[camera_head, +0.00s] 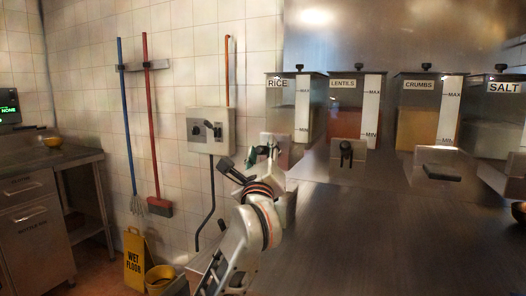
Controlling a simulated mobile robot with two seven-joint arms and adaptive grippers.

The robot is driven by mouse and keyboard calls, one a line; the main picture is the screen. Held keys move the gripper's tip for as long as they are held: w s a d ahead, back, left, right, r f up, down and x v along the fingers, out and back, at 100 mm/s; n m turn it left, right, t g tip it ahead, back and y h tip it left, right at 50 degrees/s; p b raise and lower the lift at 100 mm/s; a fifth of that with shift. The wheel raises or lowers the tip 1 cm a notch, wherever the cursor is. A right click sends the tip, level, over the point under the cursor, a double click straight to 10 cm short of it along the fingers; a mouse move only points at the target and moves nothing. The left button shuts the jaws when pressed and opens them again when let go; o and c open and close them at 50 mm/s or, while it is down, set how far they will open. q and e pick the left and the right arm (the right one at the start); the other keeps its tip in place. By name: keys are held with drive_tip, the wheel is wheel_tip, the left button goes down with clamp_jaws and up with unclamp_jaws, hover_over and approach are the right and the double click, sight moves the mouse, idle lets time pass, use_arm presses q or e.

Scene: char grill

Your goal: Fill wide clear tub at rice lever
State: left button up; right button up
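The rice dispenser (284,105), labelled RICE, is the leftmost of a row on the steel wall at the back. My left arm rises from the bottom. Its gripper (256,164) is at the lower front of the rice dispenser, left of its outlet block (283,150). The gripper covers part of that area, so I cannot make out the rice lever. The gripper is small and dark, and I cannot tell whether its fingers are open or shut. I cannot make out a wide clear tub. My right gripper is not in view.
Dispensers for lentils (345,108), crumbs (418,115) and salt (498,125) stand to the right. The steel counter (375,235) below them is largely bare. A wall box (211,130), a broom (158,207) and a yellow wet-floor sign (136,260) are at left.

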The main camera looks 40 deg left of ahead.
use_arm(q)
drive_tip(key=shift+s+d+f, duration=0.1)
drive_tip(key=shift+s+d, duration=0.05)
drive_tip(key=v, duration=1.1)
drive_tip(key=shift+s+d, duration=0.15)
drive_tip(key=shift+s, duration=0.1)
